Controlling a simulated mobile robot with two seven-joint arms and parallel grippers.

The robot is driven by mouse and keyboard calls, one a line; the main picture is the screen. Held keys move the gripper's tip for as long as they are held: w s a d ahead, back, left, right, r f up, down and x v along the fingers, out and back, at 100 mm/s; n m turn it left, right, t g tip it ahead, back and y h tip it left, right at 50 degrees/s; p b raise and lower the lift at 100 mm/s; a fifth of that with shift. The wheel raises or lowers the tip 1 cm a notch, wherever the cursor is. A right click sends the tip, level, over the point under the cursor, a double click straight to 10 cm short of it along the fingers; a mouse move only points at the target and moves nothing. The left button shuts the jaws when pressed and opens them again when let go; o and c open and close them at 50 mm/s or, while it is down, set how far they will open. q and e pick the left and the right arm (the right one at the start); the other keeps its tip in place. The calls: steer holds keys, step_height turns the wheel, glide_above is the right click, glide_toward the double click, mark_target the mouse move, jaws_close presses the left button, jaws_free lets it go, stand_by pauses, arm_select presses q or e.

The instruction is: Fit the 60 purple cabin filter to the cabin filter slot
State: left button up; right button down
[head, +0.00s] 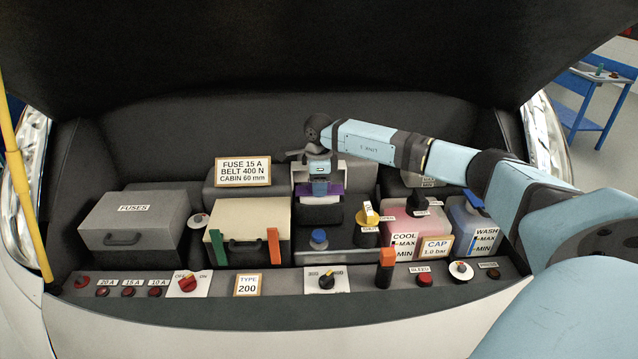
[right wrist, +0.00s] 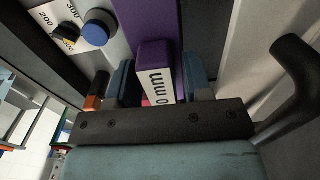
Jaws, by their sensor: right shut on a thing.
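The purple cabin filter (head: 334,188) is at the cabin filter slot's dark housing (head: 318,216), in the middle of the engine bay. In the right wrist view the filter (right wrist: 168,20) has a raised tab with a white label, of which "0 mm" can be read. My right gripper (head: 319,178) is shut on this tab, with a finger on each side in the wrist view (right wrist: 160,85). The filter looks upright. The slot mouth is hidden by the filter and gripper, so I cannot tell how deep the filter sits. My left gripper is out of view.
A sign (head: 243,172) reads "CABIN 60 mm". A cream box (head: 262,218) with green and orange clips is left of the slot. A yellow cap (head: 368,217) and the coolant tank (head: 398,240) are to the right. A blue knob (head: 319,238) stands in front.

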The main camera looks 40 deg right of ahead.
steer(key=shift+f+b, duration=0.65)
steer(key=shift+f, duration=0.5)
steer(key=shift+c, duration=2.4)
jaws_free()
steer(key=shift+s, duration=0.1)
steer(key=shift+f, duration=0.1)
step_height(320, 180, up, 14)
steer(key=shift+f+b, duration=0.1)
steer(key=shift+b, duration=0.5)
steer(key=shift+f, duration=0.1)
